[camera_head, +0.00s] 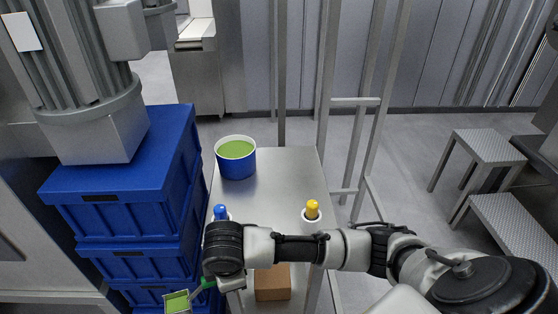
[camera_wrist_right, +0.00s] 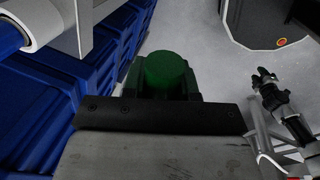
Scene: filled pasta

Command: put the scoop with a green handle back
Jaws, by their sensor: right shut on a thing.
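The scoop is held low at the left of the table in the head view. Its green handle (camera_head: 208,284) shows at my right gripper (camera_head: 218,283), and its pale box-shaped bowl (camera_head: 177,302) holds green filling. The right wrist view shows the green handle (camera_wrist_right: 165,75) close up at the dark jaws; my right gripper is shut on it. The bowl is not clearly visible there. A dark-tipped arm at the right of the right wrist view looks like my left arm, with its gripper (camera_wrist_right: 266,80) too small to read. My left gripper is outside the head view.
A blue tub (camera_head: 237,170) of green filling stands on the metal table (camera_head: 283,180). Blue-topped (camera_head: 221,212) and yellow-topped (camera_head: 312,209) items stand nearer, with a brown box (camera_head: 272,288) below my arm. Stacked blue crates (camera_head: 130,215) are at left; metal posts stand behind right.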

